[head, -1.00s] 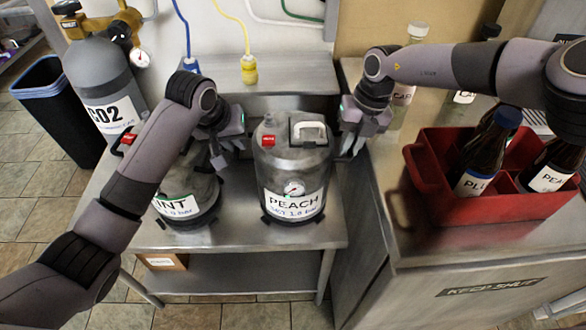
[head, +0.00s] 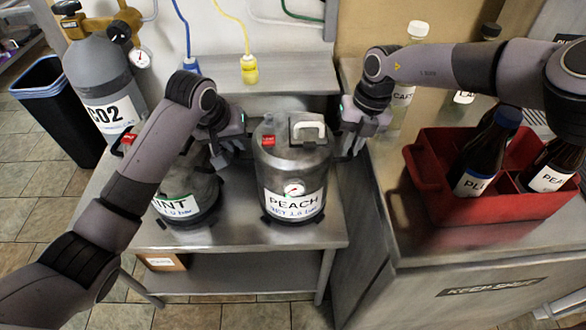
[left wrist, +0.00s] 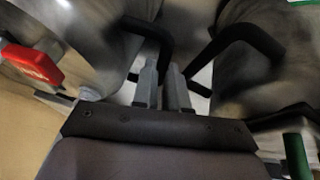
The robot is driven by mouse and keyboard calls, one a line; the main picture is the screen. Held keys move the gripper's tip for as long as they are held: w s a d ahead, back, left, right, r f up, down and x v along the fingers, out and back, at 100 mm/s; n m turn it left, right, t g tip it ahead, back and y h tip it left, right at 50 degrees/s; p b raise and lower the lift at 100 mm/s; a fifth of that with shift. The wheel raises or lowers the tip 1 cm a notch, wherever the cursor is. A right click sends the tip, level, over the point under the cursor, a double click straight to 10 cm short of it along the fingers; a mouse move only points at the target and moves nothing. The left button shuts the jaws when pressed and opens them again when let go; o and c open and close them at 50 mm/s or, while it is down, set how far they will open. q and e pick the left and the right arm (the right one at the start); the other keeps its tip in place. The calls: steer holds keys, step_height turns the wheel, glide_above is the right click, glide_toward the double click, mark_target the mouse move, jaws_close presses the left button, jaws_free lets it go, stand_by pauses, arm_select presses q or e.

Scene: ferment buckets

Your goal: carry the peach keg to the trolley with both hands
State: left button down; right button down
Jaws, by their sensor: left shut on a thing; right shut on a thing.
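The peach keg (head: 292,172) is a steel keg with a PEACH label, a small gauge and a pale top handle. It stands upright on the steel table (head: 240,238). My left gripper (head: 228,157) is at its left side, shut on its black side handle (left wrist: 150,35), which shows in the left wrist view. My right gripper (head: 352,148) is at its right side, shut; the side handle there is hidden. I cannot make out a trolley for certain.
The mint keg (head: 185,190) stands close on the left, partly behind my left arm. A grey CO2 cylinder (head: 100,85) and dark bin (head: 60,110) are further left. A red crate (head: 440,195) with bottles stands on the steel counter (head: 400,225) at right.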

steer(key=shift+d, duration=0.1)
arm_select(q)
steer(key=shift+w+r, duration=0.1)
steer(key=shift+r, duration=0.2)
arm_select(e)
steer(key=shift+w+r, duration=0.1)
steer(key=shift+r, duration=0.1)
arm_select(q)
steer(key=shift+r, duration=0.1)
arm_select(e)
steer(key=shift+r, duration=0.1)
